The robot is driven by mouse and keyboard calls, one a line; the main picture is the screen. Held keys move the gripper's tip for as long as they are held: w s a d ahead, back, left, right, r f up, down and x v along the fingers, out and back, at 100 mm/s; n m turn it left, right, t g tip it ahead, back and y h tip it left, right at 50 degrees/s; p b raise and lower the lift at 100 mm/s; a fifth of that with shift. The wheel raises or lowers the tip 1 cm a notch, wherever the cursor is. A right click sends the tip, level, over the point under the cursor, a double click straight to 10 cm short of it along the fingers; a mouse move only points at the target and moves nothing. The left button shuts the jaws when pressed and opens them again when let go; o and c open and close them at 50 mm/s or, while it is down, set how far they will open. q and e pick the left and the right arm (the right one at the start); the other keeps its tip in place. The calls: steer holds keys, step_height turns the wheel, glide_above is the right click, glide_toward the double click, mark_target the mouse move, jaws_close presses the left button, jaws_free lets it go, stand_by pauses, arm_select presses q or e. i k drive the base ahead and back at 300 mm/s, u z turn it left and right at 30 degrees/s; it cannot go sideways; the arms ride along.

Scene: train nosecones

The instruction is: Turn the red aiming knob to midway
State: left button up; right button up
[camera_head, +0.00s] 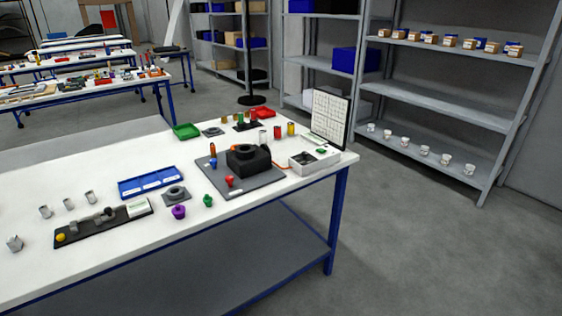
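A small red knob (229,181) stands near the front edge of a dark grey plate (212,178) on the white table. It looks like the red aiming knob, but its turn position is too small to read. A black block with a round opening (248,158) sits on the same plate, behind and right of the red knob. A blue knob (213,163) stands on the plate's left side. Neither of my grippers is in view.
The white table (110,265) holds a blue tray (150,182), a purple piece (179,211), a green piece (208,200), a black fixture (85,230) and a light box (315,160). A white gridded board (329,116) stands behind. Shelves (440,95) are at right; floor between is clear.

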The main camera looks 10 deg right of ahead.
mark_target(229, 179)
steer(key=z, duration=0.4)
steer(key=i, duration=1)
steer(key=u, duration=0.5)
steer(key=i, duration=0.7)
steer(key=u, duration=0.55)
